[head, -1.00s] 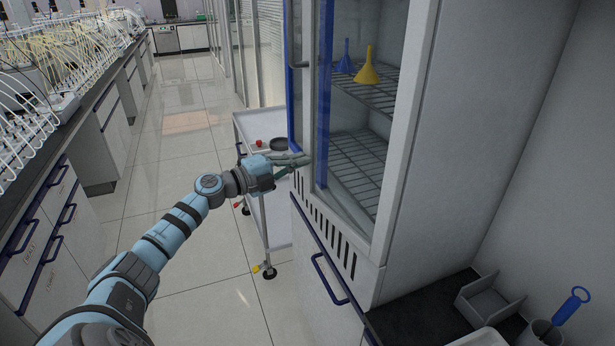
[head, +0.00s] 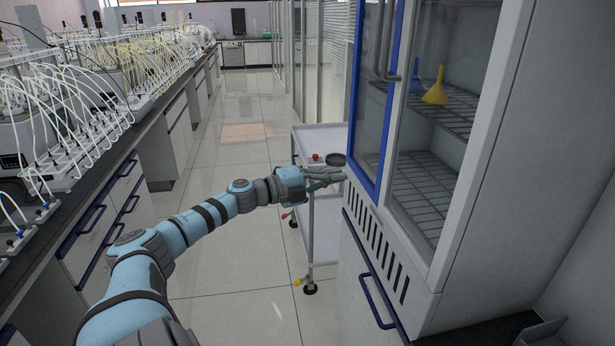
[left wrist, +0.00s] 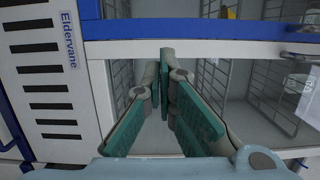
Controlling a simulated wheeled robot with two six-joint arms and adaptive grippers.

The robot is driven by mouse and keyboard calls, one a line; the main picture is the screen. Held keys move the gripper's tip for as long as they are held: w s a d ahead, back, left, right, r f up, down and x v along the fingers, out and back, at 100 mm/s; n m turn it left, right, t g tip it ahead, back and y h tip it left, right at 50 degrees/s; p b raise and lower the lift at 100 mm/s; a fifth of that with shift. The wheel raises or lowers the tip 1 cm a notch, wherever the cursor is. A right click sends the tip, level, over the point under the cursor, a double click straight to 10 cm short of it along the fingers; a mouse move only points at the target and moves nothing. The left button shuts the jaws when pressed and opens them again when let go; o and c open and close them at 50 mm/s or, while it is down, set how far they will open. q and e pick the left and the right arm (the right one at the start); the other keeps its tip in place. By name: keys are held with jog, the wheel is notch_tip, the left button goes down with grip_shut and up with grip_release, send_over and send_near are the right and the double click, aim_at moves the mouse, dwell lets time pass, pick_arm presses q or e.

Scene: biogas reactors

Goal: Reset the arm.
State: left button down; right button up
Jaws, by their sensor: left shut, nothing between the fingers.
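My left gripper (head: 340,177) is at the end of the outstretched blue arm, at the near left edge of the glass-fronted cabinet (head: 470,190). Its fingers are shut and empty. In the left wrist view the fingertips (left wrist: 164,62) come together in front of the cabinet's blue-framed glass door (left wrist: 200,29), which appears sideways. Whether they touch it I cannot tell. In the head view the blue door frame (head: 392,100) stands just right of the gripper. My right gripper is not in view.
A white trolley (head: 318,137) with a dark round dish (head: 336,159) stands behind the gripper. A yellow funnel (head: 436,88) is on the cabinet's wire shelf. A bench with tubed reactors (head: 60,120) runs along the left. The aisle floor (head: 235,160) is clear.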

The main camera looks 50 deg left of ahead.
pick_arm(q)
jog(key=shift+s+a+p, duration=0.55)
jog(key=shift+s+p, duration=0.25)
jog(key=shift+s+a+p, duration=0.5)
jog(key=shift+s+p, duration=0.35)
jog(key=shift+s+a+p, duration=0.55)
jog(key=shift+s+p, duration=0.25)
